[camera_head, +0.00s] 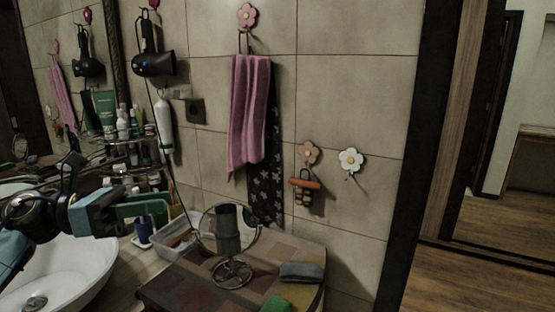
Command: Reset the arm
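My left arm comes in from the left edge over the white sink basin (75,262). My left gripper (112,214), dark with blue-grey parts, is above the basin's right side, near a green container (128,208). Its fingers are dark and small, so I cannot tell whether they are open or shut, and I see nothing clearly held. My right gripper is not in view.
A round mirror on a stand (231,272), a grey cloth (302,271) and a green item (277,304) stand on a patterned cabinet top (195,285). A clear plastic box (175,240) and bottles (122,122) are nearby. A pink towel (248,110) and a hair dryer (153,64) hang on the wall.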

